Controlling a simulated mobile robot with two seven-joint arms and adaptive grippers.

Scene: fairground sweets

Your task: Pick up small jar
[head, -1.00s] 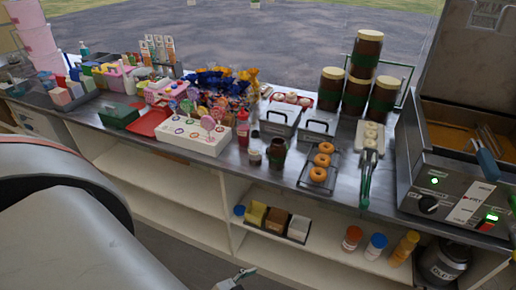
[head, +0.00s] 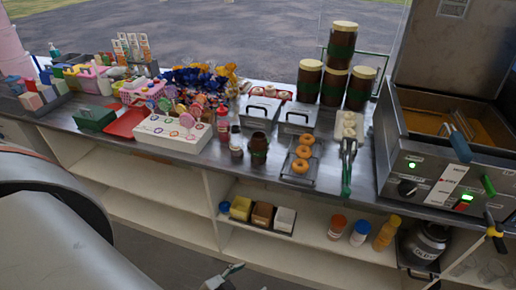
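A small dark jar with a pale top (head: 236,146) stands upright on the metal counter, beside the pink-red bottle. A somewhat larger brown jar with a green band (head: 259,149) stands just right of it. I cannot tell for certain which of the two is the small jar. My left arm fills the lower left. A small grey gripper tip (head: 225,279), apparently my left gripper, shows at the bottom edge, well below the counter and apart from both jars. Most of it is cut off, so its opening is unclear. My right gripper is not seen.
A pink-red bottle (head: 223,124), a white lollipop box (head: 172,133) and a doughnut rack (head: 297,170) surround the jars. Large brown jars (head: 333,87) are stacked behind. A fryer (head: 432,160) stands at right. Shelves below hold boxes (head: 262,214) and bottles (head: 386,232).

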